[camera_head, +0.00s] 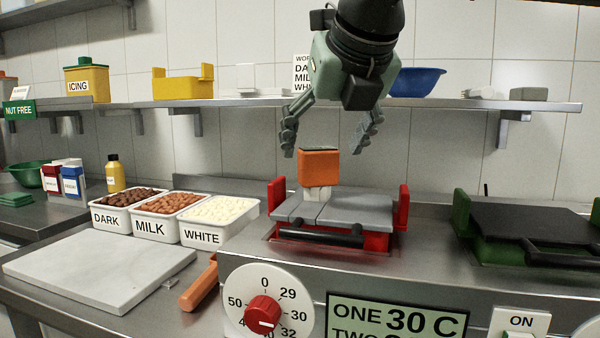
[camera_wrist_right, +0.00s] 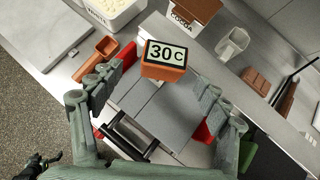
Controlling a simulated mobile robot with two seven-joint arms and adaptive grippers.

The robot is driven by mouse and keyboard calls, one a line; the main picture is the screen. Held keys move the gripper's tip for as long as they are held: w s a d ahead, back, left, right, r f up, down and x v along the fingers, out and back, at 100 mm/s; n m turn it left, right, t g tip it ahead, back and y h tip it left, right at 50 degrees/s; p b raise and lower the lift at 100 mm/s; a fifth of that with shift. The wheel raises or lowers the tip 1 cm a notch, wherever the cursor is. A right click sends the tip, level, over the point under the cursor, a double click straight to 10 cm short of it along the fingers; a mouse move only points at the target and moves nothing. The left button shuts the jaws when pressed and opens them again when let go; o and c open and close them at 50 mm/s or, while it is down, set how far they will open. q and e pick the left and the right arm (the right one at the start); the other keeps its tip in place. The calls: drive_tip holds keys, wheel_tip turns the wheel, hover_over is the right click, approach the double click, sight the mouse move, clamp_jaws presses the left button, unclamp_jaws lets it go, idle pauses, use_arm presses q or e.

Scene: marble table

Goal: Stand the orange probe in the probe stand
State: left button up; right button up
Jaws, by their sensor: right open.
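The orange probe (camera_head: 318,168) stands upright at the rear edge of the red machine (camera_head: 335,212). Its top reads 30 C in the right wrist view (camera_wrist_right: 164,54). A pale piece (camera_head: 320,193) shows directly under it, probably the probe stand; I cannot tell how deep the probe sits in it. My right gripper (camera_head: 331,145) is open above the probe, its fingers spread on either side and apart from it. In the right wrist view the fingers (camera_wrist_right: 152,92) hold nothing. My left gripper is not in view.
White tubs of dark, milk (camera_head: 150,228) and white pieces stand left of the machine. An orange handled tool (camera_head: 198,286) lies in front of them beside a pale slab (camera_head: 100,270). A green machine (camera_head: 520,252) stands right. A metal shelf (camera_head: 440,102) runs behind the arm.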

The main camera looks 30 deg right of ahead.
sight(321, 149)
drive_tip(key=x, duration=0.2)
drive_tip(key=p+x, duration=0.1)
drive_tip(key=x, duration=0.2)
drive_tip(key=shift+w+d+r, duration=0.15)
drive_tip(key=shift+w+d, duration=0.2)
drive_tip(key=shift+w, duration=0.1)
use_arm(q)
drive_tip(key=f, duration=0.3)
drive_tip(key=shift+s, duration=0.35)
use_arm(e)
drive_tip(key=c, duration=1.4)
drive_tip(key=shift+o, duration=0.2)
wheel_tip(321, 149, up, 9)
drive_tip(key=shift+r, duration=0.55)
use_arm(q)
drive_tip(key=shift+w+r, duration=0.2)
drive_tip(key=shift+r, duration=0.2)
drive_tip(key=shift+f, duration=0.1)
